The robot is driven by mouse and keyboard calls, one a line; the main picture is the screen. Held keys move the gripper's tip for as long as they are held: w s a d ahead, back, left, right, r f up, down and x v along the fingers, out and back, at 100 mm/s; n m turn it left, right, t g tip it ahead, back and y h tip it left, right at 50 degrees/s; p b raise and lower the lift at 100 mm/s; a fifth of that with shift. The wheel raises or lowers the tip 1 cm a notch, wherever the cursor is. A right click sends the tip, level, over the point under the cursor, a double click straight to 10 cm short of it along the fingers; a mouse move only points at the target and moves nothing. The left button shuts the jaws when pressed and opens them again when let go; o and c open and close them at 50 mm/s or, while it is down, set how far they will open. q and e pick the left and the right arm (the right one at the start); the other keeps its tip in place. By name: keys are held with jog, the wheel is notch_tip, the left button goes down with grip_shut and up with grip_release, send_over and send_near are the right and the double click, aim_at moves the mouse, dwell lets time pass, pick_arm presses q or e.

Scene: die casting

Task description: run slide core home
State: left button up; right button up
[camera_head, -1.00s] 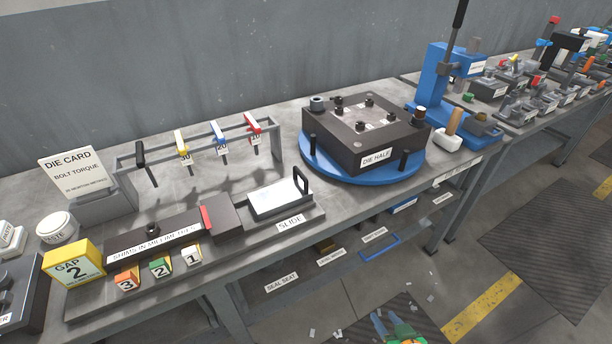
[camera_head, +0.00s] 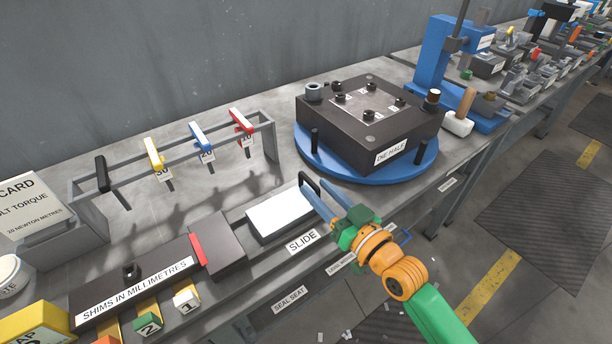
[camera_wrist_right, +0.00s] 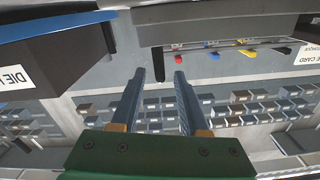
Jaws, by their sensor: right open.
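The slide (camera_head: 284,218) is a block with a white top on the bench, apart from the red-edged dark block (camera_head: 222,243) to its left. Its black loop handle (camera_head: 309,180) stands at its right end. My right gripper (camera_head: 322,200) is open, with its blue-grey fingers pointing at the handle from the front right. One finger partly covers the handle's lower part. In the right wrist view a black bar, apparently the handle (camera_wrist_right: 158,64), shows between the two fingertips (camera_wrist_right: 160,75). I cannot tell whether they touch it. My left gripper is not in view.
The dark die half (camera_head: 365,130) sits on a blue round plate (camera_head: 430,165) just behind and right of my gripper. A rack (camera_head: 268,140) with several coloured-handled tools stands behind the slide. Numbered shims (camera_head: 185,303) lie front left. A mallet (camera_head: 459,122) lies at the right.

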aim_at(311, 181)
jog(key=x, duration=0.4)
jog(key=shift+f, duration=0.15)
jog(key=shift+s+d, duration=0.15)
jog(key=shift+s, duration=0.05)
jog(key=shift+c, duration=1.1)
grip_shut()
